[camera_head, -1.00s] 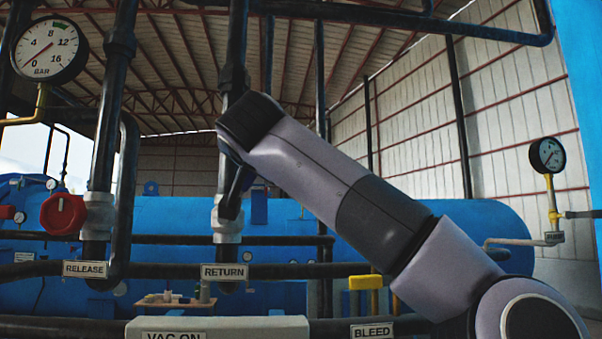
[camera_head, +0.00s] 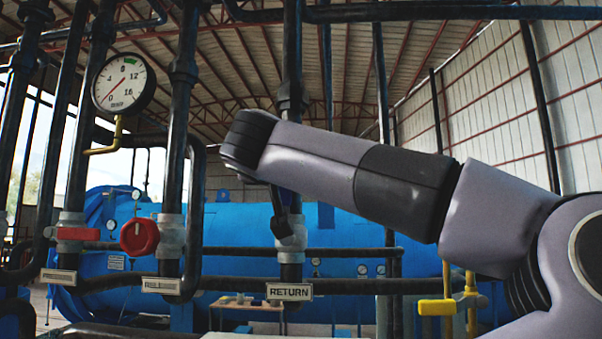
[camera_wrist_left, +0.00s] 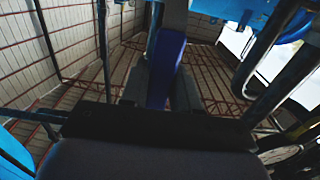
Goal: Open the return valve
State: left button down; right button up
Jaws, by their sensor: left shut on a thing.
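The return valve (camera_head: 291,247) is a grey fitting on a dark vertical pipe, above the RETURN label (camera_head: 289,291) in the head view. One arm of mine reaches in from the picture's right, and its dark hand covers the upper front of this valve. Part of a dark blue lever shows below the hand. In the left wrist view, my left gripper (camera_wrist_left: 161,90) is shut on a blue handle (camera_wrist_left: 165,72), which stands between its fingers. The fingertips are hard to make out in the head view. My right gripper is not in view.
A red round knob (camera_head: 139,236) sits on the release pipe to the left, with a red lever valve (camera_head: 78,234) beyond it. A pressure gauge (camera_head: 123,83) hangs above. A yellow handle (camera_head: 436,307) stands at the lower right. A blue tank (camera_head: 350,240) lies behind the pipes.

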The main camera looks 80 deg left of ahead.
pick_arm(q)
jog(key=shift+s, duration=0.1)
jog(key=c, duration=0.9)
grip_release()
jog(key=shift+d, duration=0.1)
